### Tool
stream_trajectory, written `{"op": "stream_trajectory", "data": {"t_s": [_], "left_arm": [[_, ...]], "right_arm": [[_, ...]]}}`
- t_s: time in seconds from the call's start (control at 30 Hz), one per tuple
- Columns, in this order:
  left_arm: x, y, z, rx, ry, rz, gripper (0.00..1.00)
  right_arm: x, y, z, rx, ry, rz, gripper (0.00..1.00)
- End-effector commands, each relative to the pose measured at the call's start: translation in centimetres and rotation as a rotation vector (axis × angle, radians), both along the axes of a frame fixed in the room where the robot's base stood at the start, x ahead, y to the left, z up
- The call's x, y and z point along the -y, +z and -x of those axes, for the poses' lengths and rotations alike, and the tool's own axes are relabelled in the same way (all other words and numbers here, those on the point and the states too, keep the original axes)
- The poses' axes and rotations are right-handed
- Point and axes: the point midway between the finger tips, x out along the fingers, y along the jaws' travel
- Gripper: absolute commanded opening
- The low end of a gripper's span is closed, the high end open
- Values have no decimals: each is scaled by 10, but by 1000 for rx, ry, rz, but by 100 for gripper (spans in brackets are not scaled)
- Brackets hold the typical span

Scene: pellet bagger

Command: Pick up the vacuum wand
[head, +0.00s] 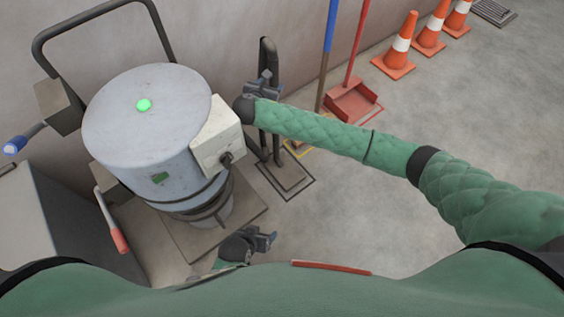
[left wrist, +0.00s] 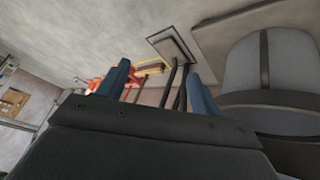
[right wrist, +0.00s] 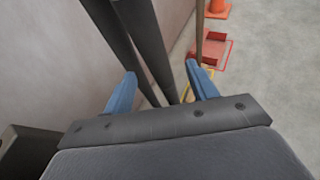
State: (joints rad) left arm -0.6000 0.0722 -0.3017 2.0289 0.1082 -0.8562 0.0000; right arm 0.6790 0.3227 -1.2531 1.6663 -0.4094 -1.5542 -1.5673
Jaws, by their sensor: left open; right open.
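The vacuum wand (head: 267,50) looks like a dark, bent tube standing upright by the wall, with two dark lengths running down to a flat floor stand (head: 287,178). My right gripper (head: 263,84) is open at the upper part of the wand. In the right wrist view, the dark tubes (right wrist: 143,40) run down between the open fingers (right wrist: 160,90); whether they touch is unclear. My left gripper (head: 268,240) is open and empty, low in front of the vacuum. In the left wrist view, the wand's lower tubes (left wrist: 177,85) show beyond its fingers (left wrist: 158,85).
The grey vacuum drum (head: 150,110) with a green light and a pale control box (head: 217,136) stands left of the wand. A red dustpan (head: 352,101), a blue-handled tool (head: 329,30) and several orange cones (head: 395,48) are along the wall. The floor at right is clear.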

Motion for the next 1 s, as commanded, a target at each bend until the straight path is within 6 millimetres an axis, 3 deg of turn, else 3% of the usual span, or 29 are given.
{"op": "stream_trajectory", "data": {"t_s": [0.23,0.8,1.0], "left_arm": [[2,4,0,8,0,7,65],[2,15,-1,-2,-4,6,65],[2,16,-1,-3,-5,6,65]], "right_arm": [[2,4,-8,13,16,54,58],[18,-19,-64,13,14,53,58],[21,-23,-72,12,16,51,58]]}}
